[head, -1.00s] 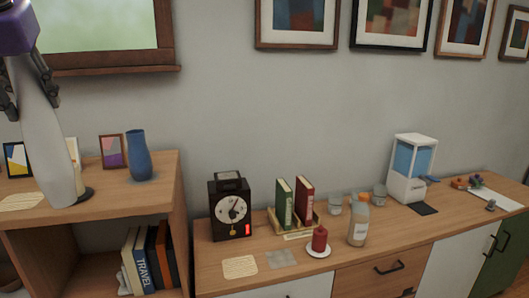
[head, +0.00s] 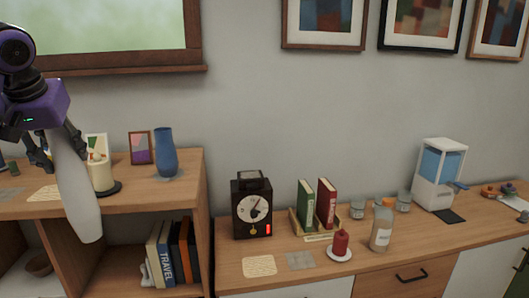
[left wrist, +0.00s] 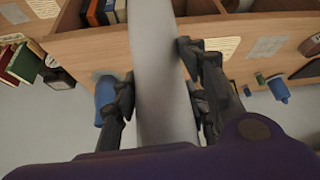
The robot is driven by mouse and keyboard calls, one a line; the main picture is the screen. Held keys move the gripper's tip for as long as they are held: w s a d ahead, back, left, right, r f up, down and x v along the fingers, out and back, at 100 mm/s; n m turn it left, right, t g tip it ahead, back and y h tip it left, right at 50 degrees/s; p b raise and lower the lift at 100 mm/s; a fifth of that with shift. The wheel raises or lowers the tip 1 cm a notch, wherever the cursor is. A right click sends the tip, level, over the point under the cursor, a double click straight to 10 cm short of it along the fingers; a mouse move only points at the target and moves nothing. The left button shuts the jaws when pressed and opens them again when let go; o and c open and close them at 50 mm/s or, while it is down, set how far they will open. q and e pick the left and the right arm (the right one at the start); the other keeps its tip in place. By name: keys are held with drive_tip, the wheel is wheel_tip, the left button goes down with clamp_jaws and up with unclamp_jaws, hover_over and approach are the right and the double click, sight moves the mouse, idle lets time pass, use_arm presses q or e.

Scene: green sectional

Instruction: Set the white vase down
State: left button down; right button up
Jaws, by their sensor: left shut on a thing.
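The white vase (head: 76,196) is tall and slim, wider toward its lower end, and tilts slightly in the head view. My left gripper (head: 55,143) is shut on its upper part. The vase's lower end overlaps the front edge of the left shelf unit (head: 150,190) and its open compartment, and appears clear of any surface. In the left wrist view the vase (left wrist: 160,75) runs between the dark fingers (left wrist: 158,92) of my left gripper. My right gripper is in neither view.
On the shelf top are a blue vase (head: 166,155), a picture frame (head: 140,148), a cream candle (head: 101,174) on a dark base and a paper sheet (head: 45,193). Books (head: 172,255) stand below.

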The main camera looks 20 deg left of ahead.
sight(75, 176)
use_arm(q)
drive_tip(key=shift+a+f, duration=0.1)
drive_tip(key=shift+f, duration=0.1)
drive_tip(key=shift+w+d+f, duration=0.1)
drive_tip(key=shift+f, duration=1.1)
drive_tip(key=shift+w+d+f, duration=0.1)
drive_tip(key=shift+f, duration=1.1)
drive_tip(key=shift+d+f+m, duration=0.2)
drive_tip(key=shift+f+m, duration=0.1)
drive_tip(key=shift+f, duration=0.25)
drive_tip(key=w+d+f+m+t+h, duration=0.1)
drive_tip(key=w+d+f+m, duration=0.1)
drive_tip(key=d+f, duration=0.6)
drive_tip(key=w+d+f+m+h, duration=0.1)
drive_tip(key=w+d+f, duration=0.2)
drive_tip(key=d+f, duration=0.45)
drive_tip(key=w+d+f+m+h+p, duration=0.1)
drive_tip(key=d+f+m, duration=0.2)
drive_tip(key=d, duration=2.2)
drive_tip(key=shift+w+d+m+h, duration=0.2)
drive_tip(key=shift+m+h, duration=0.1)
drive_tip(key=shift+m, duration=0.1)
